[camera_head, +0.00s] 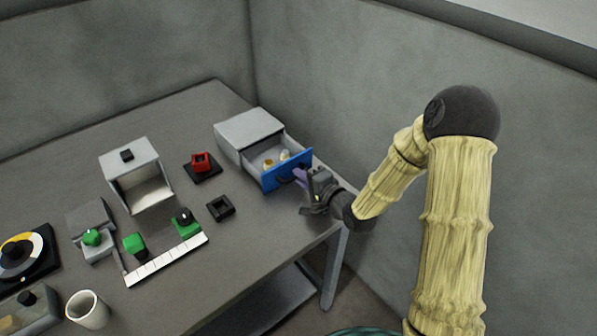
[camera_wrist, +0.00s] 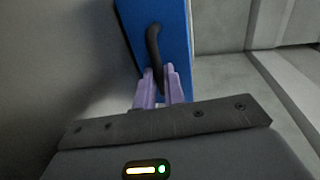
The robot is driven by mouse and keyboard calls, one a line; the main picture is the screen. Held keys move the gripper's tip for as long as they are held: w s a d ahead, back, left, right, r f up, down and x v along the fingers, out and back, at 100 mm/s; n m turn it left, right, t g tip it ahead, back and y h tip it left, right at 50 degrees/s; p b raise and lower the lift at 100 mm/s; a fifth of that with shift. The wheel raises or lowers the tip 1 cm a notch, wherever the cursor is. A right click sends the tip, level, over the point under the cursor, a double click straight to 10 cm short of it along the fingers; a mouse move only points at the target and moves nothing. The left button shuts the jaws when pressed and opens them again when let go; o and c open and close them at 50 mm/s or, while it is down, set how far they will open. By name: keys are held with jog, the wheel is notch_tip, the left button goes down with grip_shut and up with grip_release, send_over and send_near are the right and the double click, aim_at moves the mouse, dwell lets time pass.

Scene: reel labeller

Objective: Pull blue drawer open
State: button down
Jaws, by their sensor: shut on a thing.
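The blue drawer (camera_head: 287,169) sits in a grey cabinet (camera_head: 248,130) near the table's right edge. It is pulled out, so its grey inside shows, with a few small pale and yellowish things (camera_head: 269,161) in it. My gripper (camera_head: 299,175) is in front of the blue front panel. In the wrist view, its two purple fingers (camera_wrist: 160,82) are shut on the black curved handle (camera_wrist: 154,45) of the blue front (camera_wrist: 177,35). The lower end of the handle is between the fingertips.
Green-topped parts, a white strip (camera_head: 165,259) and a white cup (camera_head: 87,310) are farther left. A grey wall is behind the table.

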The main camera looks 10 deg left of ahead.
jog(key=shift+s+f, duration=0.25)
